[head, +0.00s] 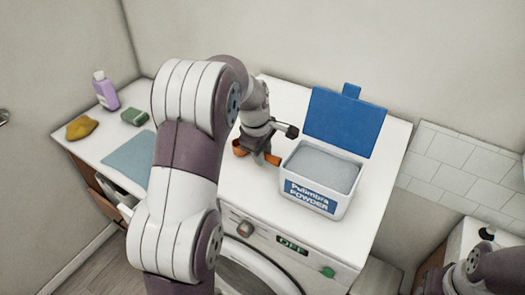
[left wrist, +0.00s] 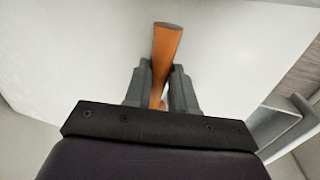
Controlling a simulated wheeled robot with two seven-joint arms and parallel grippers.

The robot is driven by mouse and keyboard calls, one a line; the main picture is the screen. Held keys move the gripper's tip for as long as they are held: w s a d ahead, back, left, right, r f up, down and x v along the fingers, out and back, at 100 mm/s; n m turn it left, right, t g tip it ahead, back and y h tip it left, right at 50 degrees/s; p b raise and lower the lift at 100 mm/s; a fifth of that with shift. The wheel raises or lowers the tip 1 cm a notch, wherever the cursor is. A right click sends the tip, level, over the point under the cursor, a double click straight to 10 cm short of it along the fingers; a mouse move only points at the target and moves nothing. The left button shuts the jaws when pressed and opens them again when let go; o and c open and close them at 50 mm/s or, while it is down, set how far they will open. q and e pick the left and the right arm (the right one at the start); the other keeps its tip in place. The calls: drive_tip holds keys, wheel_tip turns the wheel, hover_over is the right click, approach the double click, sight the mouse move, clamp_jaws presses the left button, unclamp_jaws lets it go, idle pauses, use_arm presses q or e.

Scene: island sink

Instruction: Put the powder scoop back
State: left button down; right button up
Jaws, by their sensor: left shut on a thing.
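The orange powder scoop (head: 272,159) shows in the head view just left of the powder box, partly hidden by my left gripper (head: 262,152). In the left wrist view the scoop's orange handle (left wrist: 166,50) stands between the two dark fingers of my left gripper (left wrist: 160,88), which are shut on it. The powder box (head: 328,200) is white with a blue label. Its blue lid (head: 345,122) stands open at the back, and grey powder (head: 322,168) fills the inside. The scoop is outside the box. My right gripper is not clearly in view; part of my right arm shows at bottom right.
The box stands on the white top of a washing machine (head: 290,240). An open drawer (head: 112,192) is below the counter.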

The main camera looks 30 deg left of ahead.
use_arm(q)
drive_tip(key=shift+w+f, duration=0.45)
drive_tip(key=shift+s, duration=0.5)
drive_tip(key=c, duration=0.9)
unclamp_jaws()
drive_tip(key=shift+c, duration=0.2)
drive_tip(key=shift+w, duration=0.15)
use_arm(e)
drive_tip(key=shift+w+f, duration=0.1)
drive_tip(key=shift+w, duration=0.05)
